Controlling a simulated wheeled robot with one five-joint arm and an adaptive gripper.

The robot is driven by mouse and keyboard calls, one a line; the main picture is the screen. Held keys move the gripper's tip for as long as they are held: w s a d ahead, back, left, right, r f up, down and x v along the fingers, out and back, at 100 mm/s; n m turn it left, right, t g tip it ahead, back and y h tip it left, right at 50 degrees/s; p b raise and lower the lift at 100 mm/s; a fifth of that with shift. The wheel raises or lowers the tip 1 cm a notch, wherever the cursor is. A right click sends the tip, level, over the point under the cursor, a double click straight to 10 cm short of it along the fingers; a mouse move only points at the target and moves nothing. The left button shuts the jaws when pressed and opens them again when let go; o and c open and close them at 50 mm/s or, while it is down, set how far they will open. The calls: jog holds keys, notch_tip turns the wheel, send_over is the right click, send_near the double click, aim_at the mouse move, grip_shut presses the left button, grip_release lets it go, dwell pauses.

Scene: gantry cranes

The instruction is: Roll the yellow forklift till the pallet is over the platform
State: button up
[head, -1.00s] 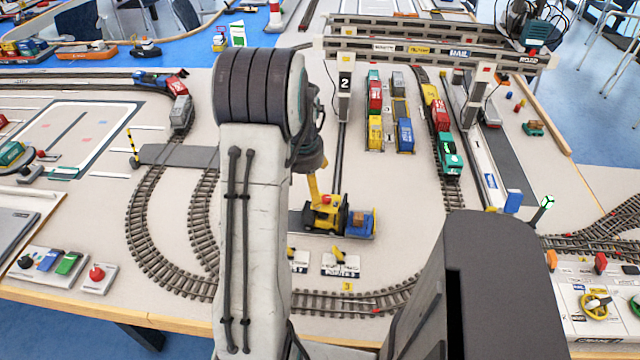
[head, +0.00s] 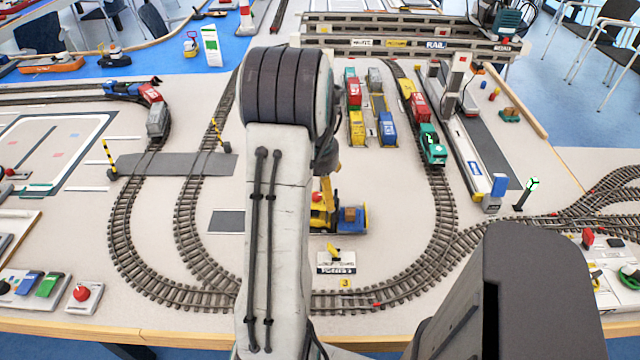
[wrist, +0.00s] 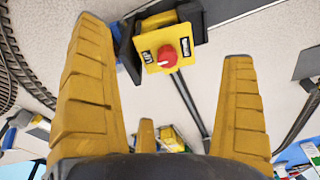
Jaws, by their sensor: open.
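The yellow forklift (head: 320,217) stands on the table behind my arm, which hides its left part. A blue block on a blue base (head: 352,216) is at its right end; I cannot tell whether this is the pallet. A flat dark grey plate (head: 226,221) lies left of my arm; I cannot tell if it is the platform. My gripper (head: 326,188) is close above the forklift, partly hidden by my arm. In the wrist view, its yellow fingers (wrist: 165,42) are open and empty. A yellow block with a red knob (wrist: 164,60), apparently the forklift, shows beyond and between them.
Curved tracks (head: 400,285) run around the forklift. A small sign (head: 336,262) stands in front of it. Wagons (head: 356,125) and the gantry crane (head: 400,45) stand behind. The table is clear right of the forklift.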

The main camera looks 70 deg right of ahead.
jog(key=shift+w+d+f+p, duration=0.15)
jog(key=shift+f+p, duration=0.4)
jog(key=shift+f, duration=0.65)
jog(key=shift+s+d+f+p, duration=0.15)
jog(key=shift+f+p, duration=0.35)
jog(key=shift+f, duration=0.75)
jog(key=shift+w+d+f+p, duration=0.1)
jog(key=shift+d+f+p, duration=0.15)
jog(key=shift+f+p, duration=0.65)
jog(key=shift+f+b, duration=0.3)
jog(key=shift+b, duration=0.05)
jog(key=c, duration=1.4)
jog(key=o, duration=1.4)
jog(key=shift+r, duration=0.15)
jog(key=r, duration=0.4)
jog(key=a+r, duration=0.1)
jog(key=r, duration=0.6)
jog(key=shift+s+a+r, duration=0.2)
jog(key=shift+a+r, duration=0.1)
jog(key=shift+a, duration=0.1)
